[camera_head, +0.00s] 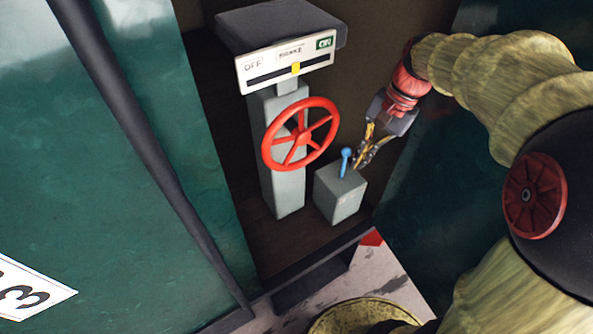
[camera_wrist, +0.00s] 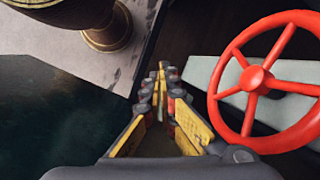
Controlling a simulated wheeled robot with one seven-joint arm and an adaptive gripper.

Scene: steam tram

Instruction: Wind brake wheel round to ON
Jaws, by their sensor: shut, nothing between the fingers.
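The red spoked brake wheel (camera_head: 300,134) is mounted on a grey post (camera_head: 284,190) inside the tram's doorway. Above it, a white brake plate (camera_head: 262,78) reads OFF at left and ON in green at right. A yellow marker (camera_head: 295,68) on its dark slot sits a little right of the middle. My gripper (camera_head: 362,158) is shut and empty, to the lower right of the wheel and apart from it. In the wrist view the wheel (camera_wrist: 262,82) is at the right, beside my shut fingers (camera_wrist: 160,85).
A grey box (camera_head: 341,195) with a blue-knobbed lever (camera_head: 345,160) stands right below the wheel, close to my fingertips. Green tram panels (camera_head: 110,190) flank the doorway. The doorway's dark sill (camera_head: 310,262) lies below, with pale ground beyond.

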